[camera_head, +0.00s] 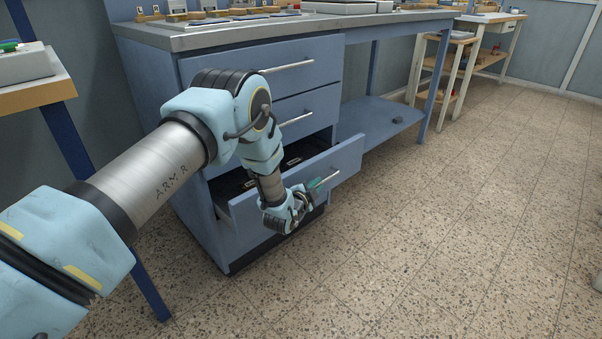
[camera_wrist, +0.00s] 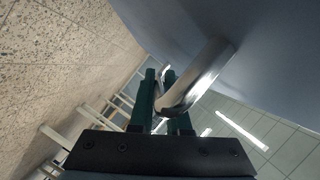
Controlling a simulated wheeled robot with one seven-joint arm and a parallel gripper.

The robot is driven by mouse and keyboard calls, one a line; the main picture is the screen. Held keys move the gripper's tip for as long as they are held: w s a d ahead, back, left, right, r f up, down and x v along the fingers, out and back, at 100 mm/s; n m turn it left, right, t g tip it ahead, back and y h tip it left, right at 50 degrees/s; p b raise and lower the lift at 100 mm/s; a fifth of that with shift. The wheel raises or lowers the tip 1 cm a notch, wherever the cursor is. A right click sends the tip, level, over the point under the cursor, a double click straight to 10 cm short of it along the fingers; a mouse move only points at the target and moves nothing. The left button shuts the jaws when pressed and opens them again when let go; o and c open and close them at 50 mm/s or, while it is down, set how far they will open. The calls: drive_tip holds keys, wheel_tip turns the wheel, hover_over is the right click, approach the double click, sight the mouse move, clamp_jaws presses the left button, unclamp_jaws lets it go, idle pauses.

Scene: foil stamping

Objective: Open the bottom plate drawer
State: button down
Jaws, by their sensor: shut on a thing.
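The bottom drawer (camera_head: 347,163) of the blue bench cabinet stands pulled partway out, with dark contents showing inside. Its metal bar handle (camera_head: 328,180) is on the drawer front. My gripper (camera_head: 312,187) is at that handle. In the wrist view my gripper's green fingers (camera_wrist: 160,100) are shut on the curved metal handle (camera_wrist: 200,75), beside the blue drawer front (camera_wrist: 250,50). My arm hides part of the drawer front and the near side of the opening.
Two shut drawers (camera_head: 303,51) with bar handles sit above it. The bench top (camera_head: 200,40) carries small tools and trays. A low blue shelf (camera_head: 385,122) lies to the right. Another table (camera_head: 40,95) stands at left. The speckled floor (camera_head: 430,240) in front is clear.

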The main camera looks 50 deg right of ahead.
drive_tip(key=s+a, duration=0.1)
drive_tip(key=s, duration=1.4)
drive_tip(key=shift+s+p, duration=0.2)
drive_tip(key=shift+p, duration=0.25)
drive_tip(key=c, duration=0.9)
unclamp_jaws()
drive_tip(key=p+v, duration=0.1)
drive_tip(key=v, duration=0.9)
drive_tip(key=shift+s+a+r, duration=0.1)
drive_tip(key=shift+s+a, duration=0.05)
drive_tip(key=shift+a, duration=0.2)
